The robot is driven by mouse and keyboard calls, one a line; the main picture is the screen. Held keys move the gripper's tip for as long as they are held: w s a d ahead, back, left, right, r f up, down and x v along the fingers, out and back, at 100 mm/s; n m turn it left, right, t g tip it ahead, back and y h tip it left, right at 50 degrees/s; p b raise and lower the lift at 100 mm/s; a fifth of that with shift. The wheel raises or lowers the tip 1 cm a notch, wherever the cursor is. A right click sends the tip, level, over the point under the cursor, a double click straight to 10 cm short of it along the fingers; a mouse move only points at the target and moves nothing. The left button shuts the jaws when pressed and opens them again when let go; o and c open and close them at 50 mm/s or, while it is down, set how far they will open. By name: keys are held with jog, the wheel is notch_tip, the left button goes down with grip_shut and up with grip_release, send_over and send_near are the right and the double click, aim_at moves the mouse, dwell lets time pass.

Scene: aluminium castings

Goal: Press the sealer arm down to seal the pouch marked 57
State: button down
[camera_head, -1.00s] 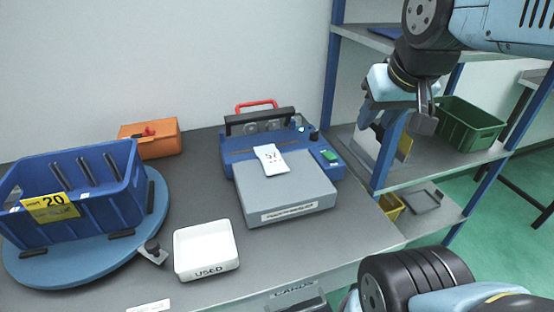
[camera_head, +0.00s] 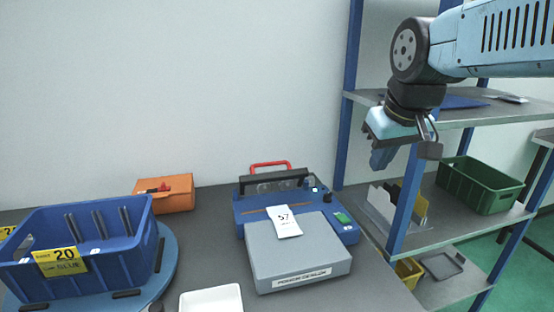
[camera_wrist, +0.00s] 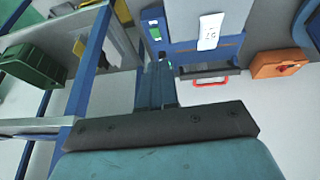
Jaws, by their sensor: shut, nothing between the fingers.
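The blue sealer (camera_head: 346,232) stands on the bench against the wall, with a grey platform (camera_head: 300,260) in front. Its arm, a black bar (camera_head: 272,181) with a red handle (camera_head: 270,165), stands raised at the back. The white pouch marked 57 (camera_head: 284,222) lies across the platform's back edge, its far end by the sealing strip. In the wrist view the pouch (camera_wrist: 210,30) and red handle (camera_wrist: 210,80) show upside down. My gripper (camera_head: 381,158) is shut and empty, above and to the right of the sealer, apart from it, near the shelf post.
A blue shelf rack (camera_head: 402,215) with a green crate (camera_head: 480,184) stands at the right. An orange box (camera_head: 166,193), a blue bin marked 20 (camera_head: 110,270) and a white tray (camera_head: 211,300) are at the left. Free air lies above the sealer.

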jog(key=w+a+r+n+g, duration=0.1)
jog(key=w+a+r+n, duration=0.15)
jog(key=w, duration=0.45)
jog(key=w+a+r+n+g, duration=0.2)
jog(key=w+n, duration=0.2)
jog(key=w, duration=0.4)
jog(key=w+a+r+n+g, duration=0.1)
jog(key=w+a+r+n, duration=0.15)
jog(key=w, duration=0.45)
jog(key=w+a+f+n+g, duration=0.2)
jog(key=w+a+f+n, duration=0.2)
jog(key=w, duration=0.6)
jog(key=w+a+f+n+g, duration=0.1)
jog(key=w+a+f+n, duration=0.4)
jog(key=w, duration=0.5)
jog(key=shift+w+a+f+g+h, duration=0.2)
jog(key=shift+a+f+g+h, duration=0.15)
jog(key=shift+a+f, duration=0.6)
jog(key=shift+r, duration=0.1)
